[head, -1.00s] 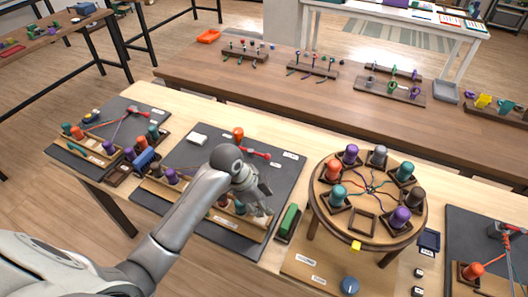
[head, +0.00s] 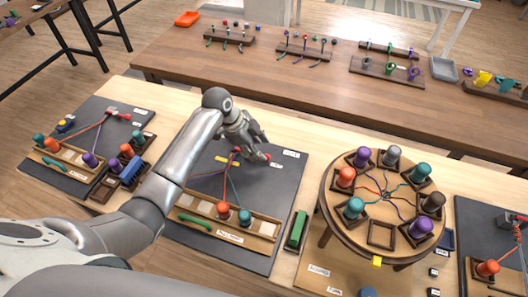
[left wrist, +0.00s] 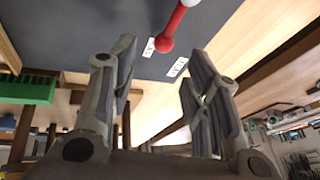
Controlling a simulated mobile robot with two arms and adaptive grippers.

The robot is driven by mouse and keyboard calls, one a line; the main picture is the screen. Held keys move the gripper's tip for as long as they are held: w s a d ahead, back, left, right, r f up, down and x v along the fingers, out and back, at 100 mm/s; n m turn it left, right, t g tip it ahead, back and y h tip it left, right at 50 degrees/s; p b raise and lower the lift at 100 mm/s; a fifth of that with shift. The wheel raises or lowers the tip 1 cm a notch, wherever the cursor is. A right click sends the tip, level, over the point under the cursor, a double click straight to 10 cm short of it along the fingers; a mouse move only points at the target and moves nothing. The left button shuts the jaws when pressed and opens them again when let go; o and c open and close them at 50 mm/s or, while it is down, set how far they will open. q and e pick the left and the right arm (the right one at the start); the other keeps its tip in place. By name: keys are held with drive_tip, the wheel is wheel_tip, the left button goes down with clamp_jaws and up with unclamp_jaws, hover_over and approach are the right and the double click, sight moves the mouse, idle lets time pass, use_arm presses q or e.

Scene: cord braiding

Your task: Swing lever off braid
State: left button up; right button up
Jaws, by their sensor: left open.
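The red lever (head: 266,156) with its round knob is at the far part of the middle dark board (head: 285,185), partly hidden by my left gripper (head: 260,146). In the left wrist view the red lever (left wrist: 175,24) reaches from a white part to a red knob, beyond the fingertips. My left gripper (left wrist: 158,58) is open, its fingers apart and empty. Cords of the braid (head: 230,180) run from the red holder (head: 236,151) toward an orange bobbin (head: 222,209) and a teal bobbin (head: 244,217). Whether the lever touches the braid I cannot tell. My right gripper is out of view.
A round wooden stand (head: 335,215) with several bobbins is on the right. A green block (head: 297,230) lies between it and the board. Another braiding board (head: 55,163) is at left. A brown table (head: 300,95) with racks stands behind.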

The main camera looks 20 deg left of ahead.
use_arm(q)
drive_tip(key=x, duration=0.3)
drive_tip(key=shift+w+f, duration=0.2)
drive_tip(key=shift+f, duration=0.1)
drive_tip(key=x, duration=0.2)
drive_tip(key=shift+w+f, duration=0.1)
drive_tip(key=shift+f, duration=0.25)
drive_tip(key=c, duration=0.9)
clamp_jaws()
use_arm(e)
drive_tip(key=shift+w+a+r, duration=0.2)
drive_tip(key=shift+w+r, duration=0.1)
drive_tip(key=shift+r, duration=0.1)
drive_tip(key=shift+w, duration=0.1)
